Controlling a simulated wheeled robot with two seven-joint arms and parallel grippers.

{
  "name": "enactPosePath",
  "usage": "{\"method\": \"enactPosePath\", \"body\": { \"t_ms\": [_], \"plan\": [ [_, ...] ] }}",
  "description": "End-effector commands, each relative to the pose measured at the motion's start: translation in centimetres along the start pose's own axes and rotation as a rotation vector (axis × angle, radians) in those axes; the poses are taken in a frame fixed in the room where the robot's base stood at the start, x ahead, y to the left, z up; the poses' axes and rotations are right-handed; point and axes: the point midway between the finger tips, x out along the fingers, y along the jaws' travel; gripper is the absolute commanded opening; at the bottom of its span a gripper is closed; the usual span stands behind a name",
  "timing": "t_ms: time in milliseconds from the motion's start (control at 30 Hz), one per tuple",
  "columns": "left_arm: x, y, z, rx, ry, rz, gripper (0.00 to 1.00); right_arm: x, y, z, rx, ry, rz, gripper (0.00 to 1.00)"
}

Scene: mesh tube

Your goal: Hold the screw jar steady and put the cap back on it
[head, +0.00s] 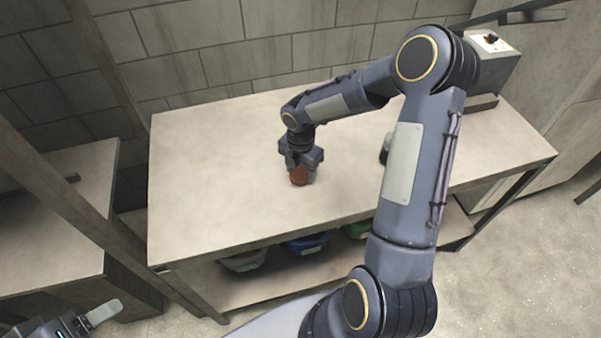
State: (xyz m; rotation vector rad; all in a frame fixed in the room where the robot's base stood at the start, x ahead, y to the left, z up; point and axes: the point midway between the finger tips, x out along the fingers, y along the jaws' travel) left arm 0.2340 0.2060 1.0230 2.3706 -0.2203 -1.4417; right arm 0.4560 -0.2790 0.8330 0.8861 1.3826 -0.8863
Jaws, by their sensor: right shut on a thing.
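My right gripper (301,165) points down over the middle of the worktop. It is shut on a small reddish-brown round thing (299,177), at or just above the surface. This looks like the cap or the jar; I cannot tell which, as the gripper hides part of it. A small dark and pale object (384,149) stands further right, mostly hidden behind my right forearm; I cannot make out what it is. My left gripper (98,317) is at the bottom left corner, off the table, with one pale finger showing. Its opening cannot be judged.
The pale worktop (210,170) is bare on its left side. A grey boxy unit (490,65) stands at the back right. Below are a grey bin (243,262), a blue bin (308,243) and a green bin (357,230). A metal post (75,205) rises at left.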

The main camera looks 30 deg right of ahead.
Motion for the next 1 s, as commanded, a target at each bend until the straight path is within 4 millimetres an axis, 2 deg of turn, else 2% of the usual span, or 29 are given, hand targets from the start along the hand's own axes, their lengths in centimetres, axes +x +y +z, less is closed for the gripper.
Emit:
{"method": "enactPosePath", "body": {
  "t_ms": [267,467,733,900,1000],
  "plan": [
    [0.0,0.0,0.0,0.000,0.000,0.000,0.73,-0.7,0.1,0.0,0.001,-0.001,0.002,0.34],
    [-0.1,0.0,-0.1,0.000,0.000,0.000,0.73,-3.6,-0.1,0.1,0.001,-0.003,0.004,0.34],
    [0.0,0.0,0.0,0.000,0.000,0.000,0.73,-9.7,-5.5,0.4,0.005,-0.005,0.004,0.34],
    [0.3,-0.1,0.1,0.000,0.000,0.000,0.73,-11.2,-9.8,0.6,0.006,-0.005,0.001,0.34],
    [0.3,-0.1,0.2,0.000,0.000,0.000,0.73,-12.0,-11.6,0.6,0.004,-0.004,0.001,0.34]
  ]
}}
